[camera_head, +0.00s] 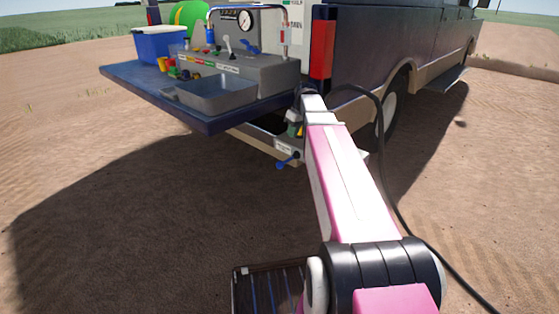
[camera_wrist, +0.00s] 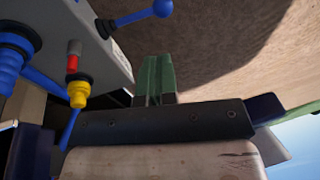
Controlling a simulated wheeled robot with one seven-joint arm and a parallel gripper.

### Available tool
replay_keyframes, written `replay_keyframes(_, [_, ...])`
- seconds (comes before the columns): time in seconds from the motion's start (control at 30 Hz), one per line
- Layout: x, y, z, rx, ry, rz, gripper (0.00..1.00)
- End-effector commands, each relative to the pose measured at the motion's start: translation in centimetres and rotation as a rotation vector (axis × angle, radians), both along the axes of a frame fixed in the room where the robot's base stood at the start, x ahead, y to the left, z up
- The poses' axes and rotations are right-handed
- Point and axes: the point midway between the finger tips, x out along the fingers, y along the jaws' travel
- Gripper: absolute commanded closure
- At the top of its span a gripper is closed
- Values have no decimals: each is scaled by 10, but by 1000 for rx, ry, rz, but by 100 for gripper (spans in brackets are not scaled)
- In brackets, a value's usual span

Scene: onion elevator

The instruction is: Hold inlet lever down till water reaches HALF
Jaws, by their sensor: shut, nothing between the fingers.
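A blue lever with a ball end (camera_head: 281,165) sticks out of a small labelled grey box under the tailgate's right end. A ball-ended blue lever also shows at the top of the wrist view (camera_wrist: 150,17). The label is too small to read, so I cannot tell whether it is the inlet lever. My gripper (camera_wrist: 158,62), with green fingers, is shut and empty, its tips below and apart from that ball in the wrist picture. In the head view my arm mostly hides the gripper. An upright clear tube (camera_head: 284,35) with red marks stands at the panel's right; its water level is unreadable.
The dark blue tailgate (camera_head: 130,82) holds a grey panel with a round gauge (camera_head: 245,20), small levers, a metal basin (camera_head: 215,93) and a blue-and-white cooler (camera_head: 160,44). In the wrist view, blue and yellow fittings (camera_wrist: 78,92) crowd the left. Open dirt lies in front.

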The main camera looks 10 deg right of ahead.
Motion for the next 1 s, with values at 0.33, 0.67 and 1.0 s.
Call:
replay_keyframes(0.33, [4,-2,9,7,-6,20,100])
replay_keyframes(0.67, [4,1,-3,6,-5,20,100])
replay_keyframes(1.0, [7,15,-52,7,-4,20,100])
